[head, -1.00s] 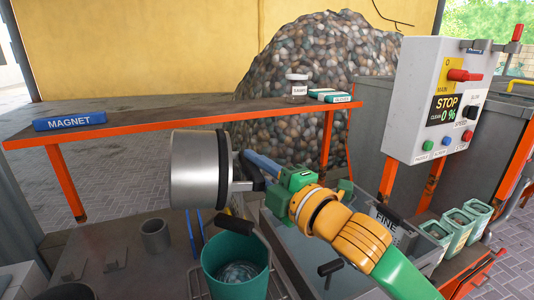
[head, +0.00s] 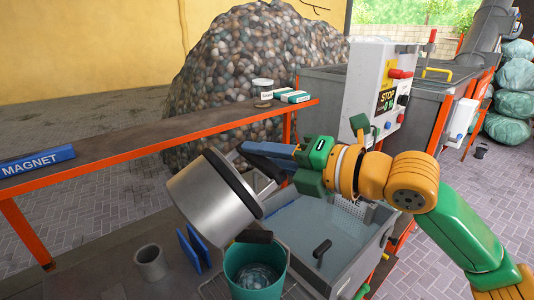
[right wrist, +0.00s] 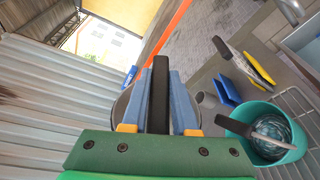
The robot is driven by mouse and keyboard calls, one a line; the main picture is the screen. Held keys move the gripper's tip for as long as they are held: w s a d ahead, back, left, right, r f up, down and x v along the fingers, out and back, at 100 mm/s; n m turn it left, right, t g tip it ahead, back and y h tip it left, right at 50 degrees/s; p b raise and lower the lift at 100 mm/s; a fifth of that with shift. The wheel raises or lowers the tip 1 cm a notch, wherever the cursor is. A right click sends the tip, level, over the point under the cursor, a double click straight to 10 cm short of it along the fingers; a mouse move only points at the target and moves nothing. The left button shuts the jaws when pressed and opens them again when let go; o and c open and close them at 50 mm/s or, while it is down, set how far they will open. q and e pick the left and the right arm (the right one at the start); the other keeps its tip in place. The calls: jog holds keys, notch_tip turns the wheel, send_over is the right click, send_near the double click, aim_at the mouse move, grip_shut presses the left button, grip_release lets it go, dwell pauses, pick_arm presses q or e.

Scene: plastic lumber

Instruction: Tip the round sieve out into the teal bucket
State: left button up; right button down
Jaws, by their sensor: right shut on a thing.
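The round sieve (head: 205,198), a silvery drum with a dark band on its right side, hangs tilted in the air in the head view. My right gripper (head: 268,158) is shut on its black handle, which shows between the blue fingers in the right wrist view (right wrist: 160,95). The teal bucket (head: 278,284) stands below and slightly right of the sieve, apart from it. It also shows in the right wrist view (right wrist: 291,153), with clear and greyish material in its bottom. The inside of the sieve is hidden. My left gripper is not in view.
A grey cup (head: 150,262) and blue upright plates (head: 194,249) stand left of the bucket. A grey water tank (head: 335,235) is to its right. An orange-edged bench (head: 130,142) with a blue magnet (head: 36,162) runs behind. A control box (head: 375,85) stands back right.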

jog(key=s+a+r+n+h+p, duration=0.1)
jog(key=a+r+n+p, duration=0.1)
jog(key=r+p, duration=0.1)
jog(key=s+a+r+n+h+p, duration=0.1)
jog(key=a+r+n+h+p, duration=0.1)
jog(key=r+n+p, duration=0.1)
jog(key=s+a+r+n+t+h+p, duration=0.1)
jog(key=a+r+n+h+p, duration=0.1)
jog(key=p, duration=0.5)
jog(key=shift+s+a+r+n, duration=0.2)
jog(key=shift+r+n, duration=0.15)
jog(key=shift+r, duration=0.25)
jog(key=shift+s+a+r+n, duration=0.1)
jog(key=shift+s+r+n, duration=0.1)
jog(key=shift+r+n, duration=0.25)
jog(key=shift+s+a+r+n+h, duration=0.15)
jog(key=shift+a+n+h, duration=0.1)
jog(key=shift+n+h, duration=0.05)
jog(key=shift+d, duration=0.1)
